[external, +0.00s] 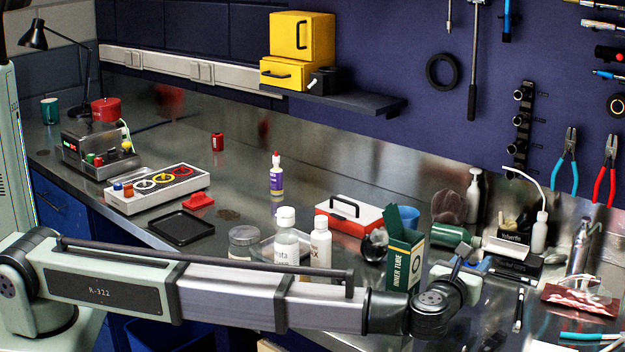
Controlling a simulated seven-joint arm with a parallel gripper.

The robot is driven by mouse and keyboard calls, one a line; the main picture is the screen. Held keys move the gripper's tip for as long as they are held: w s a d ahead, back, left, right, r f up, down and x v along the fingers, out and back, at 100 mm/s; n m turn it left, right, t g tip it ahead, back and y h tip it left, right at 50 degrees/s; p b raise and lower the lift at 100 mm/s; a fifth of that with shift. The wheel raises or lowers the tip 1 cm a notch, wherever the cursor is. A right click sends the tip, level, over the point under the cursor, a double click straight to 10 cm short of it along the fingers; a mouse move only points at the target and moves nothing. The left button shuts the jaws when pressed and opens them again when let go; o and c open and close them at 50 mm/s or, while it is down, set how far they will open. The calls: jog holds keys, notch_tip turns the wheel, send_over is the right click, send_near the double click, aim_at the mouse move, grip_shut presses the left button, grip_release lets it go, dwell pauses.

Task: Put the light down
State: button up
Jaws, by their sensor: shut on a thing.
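My gripper (476,266) is at the end of my arm, low at the right of the external view, over the steel bench. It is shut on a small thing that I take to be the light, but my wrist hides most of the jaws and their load. A small dark piece shows just above the wrist, and I cannot tell whether it is part of the light. The gap between the light and the bench top cannot be made out.
A green inner tube box (404,257) stands open just left of my gripper. White bottles (286,242), a red-and-white case (348,215) and a green bottle (446,235) crowd nearby. A red-and-white packet (580,299) lies to the right. A black tray (181,228) is empty at left.

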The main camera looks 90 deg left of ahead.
jog(key=shift+f, duration=1.75)
jog(key=shift+f, duration=0.1)
jog(key=o, duration=1.2)
jog(key=shift+s+d, duration=0.2)
jog(key=shift+d, duration=0.05)
jog(key=v, duration=1.1)
jog(key=shift+s+d, duration=0.1)
jog(key=shift+d, duration=0.05)
